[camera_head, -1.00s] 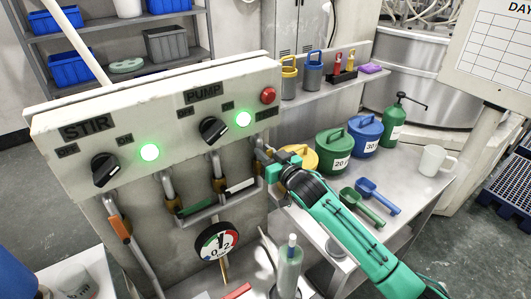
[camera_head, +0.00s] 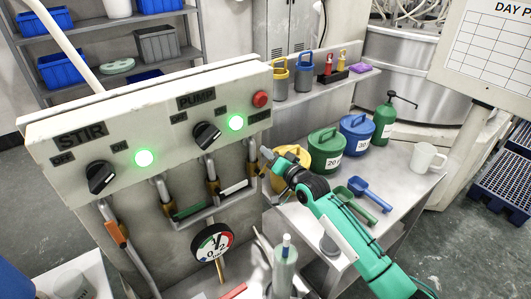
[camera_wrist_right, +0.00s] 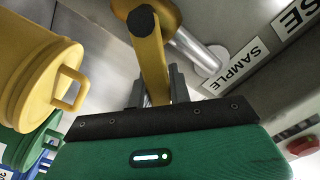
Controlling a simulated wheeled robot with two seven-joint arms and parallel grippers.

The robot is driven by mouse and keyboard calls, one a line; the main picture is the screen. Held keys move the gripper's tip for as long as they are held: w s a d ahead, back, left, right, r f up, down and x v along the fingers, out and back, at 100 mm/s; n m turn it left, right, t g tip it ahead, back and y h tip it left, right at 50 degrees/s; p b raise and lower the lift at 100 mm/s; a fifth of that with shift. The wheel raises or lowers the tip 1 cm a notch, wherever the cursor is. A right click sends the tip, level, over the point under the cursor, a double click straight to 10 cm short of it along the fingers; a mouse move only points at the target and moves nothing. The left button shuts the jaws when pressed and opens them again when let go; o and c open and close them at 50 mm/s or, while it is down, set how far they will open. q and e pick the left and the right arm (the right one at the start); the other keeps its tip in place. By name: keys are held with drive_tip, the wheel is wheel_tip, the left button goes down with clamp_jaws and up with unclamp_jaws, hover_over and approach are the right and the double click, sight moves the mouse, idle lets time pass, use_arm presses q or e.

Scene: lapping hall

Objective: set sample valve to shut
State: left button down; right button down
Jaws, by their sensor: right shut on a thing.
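The sample valve has a yellow lever (camera_wrist_right: 150,65) with a dark round pivot cap, beside a metal pipe in the right wrist view. A label reading SAMPLE (camera_wrist_right: 236,66) is on the grey surface to its right. My right gripper (camera_wrist_right: 158,90) is shut on the lever, with one grey finger on each side of it. In the head view, my right gripper (camera_head: 268,160) is at the right end of the pipework below the panel, and the lever is mostly hidden there. My left gripper is in neither view.
The panel (camera_head: 150,125) has STIR and PUMP knobs, two lit green lamps and a red button (camera_head: 260,99). A gauge (camera_head: 212,243) hangs below. Yellow, green and blue lidded pots (camera_head: 326,149) stand close to my right arm.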

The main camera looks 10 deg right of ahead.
drive_tip(key=shift+w+d+f+m+b, duration=0.15)
drive_tip(key=shift+d+f+m+b, duration=0.2)
drive_tip(key=shift+f+m, duration=0.8)
drive_tip(key=shift+w+d+f+m+b, duration=0.1)
drive_tip(key=shift+d+f+m+b, duration=0.35)
drive_tip(key=shift+m, duration=1.4)
drive_tip(key=shift+w+d+f+m+b, duration=0.2)
drive_tip(key=shift+f+m, duration=0.65)
drive_tip(key=shift+m, duration=0.65)
drive_tip(key=c, duration=1.3)
unclamp_jaws()
drive_tip(key=shift+s, duration=0.15)
